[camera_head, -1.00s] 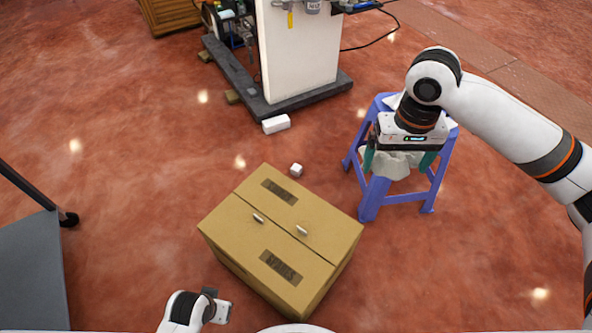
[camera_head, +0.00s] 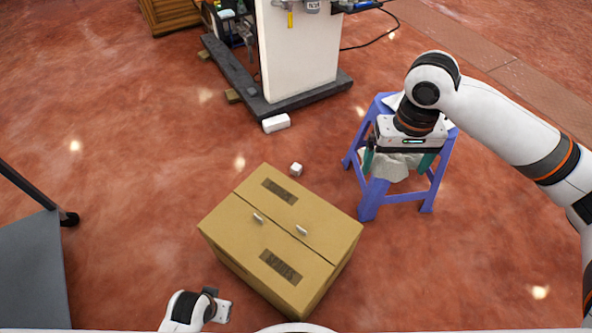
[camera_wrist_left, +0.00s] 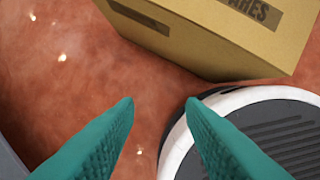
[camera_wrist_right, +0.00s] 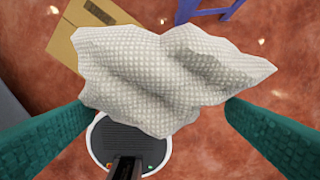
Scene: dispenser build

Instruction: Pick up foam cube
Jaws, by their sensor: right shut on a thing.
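A small white cube (camera_head: 296,169), which looks like the foam cube, lies on the floor just beyond the cardboard box. My right gripper (camera_head: 398,163) is shut on a crumpled off-white textured cloth (camera_head: 388,168), well right of the cube and in front of the blue stool. In the right wrist view the cloth (camera_wrist_right: 165,75) bulges between the two green fingers and hides what is behind it. My left gripper (camera_wrist_left: 160,105) is open and empty, its green fingers apart, near my base. In the head view it is only partly seen at the bottom edge.
The closed cardboard box (camera_head: 225,215) stands on the floor in the middle. A blue stool (camera_head: 370,195) is under and behind my right gripper. A white block (camera_head: 276,123) lies by the dark machine base (camera_head: 310,95). A grey cart (camera_head: 35,265) stands at left. Floor between is clear.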

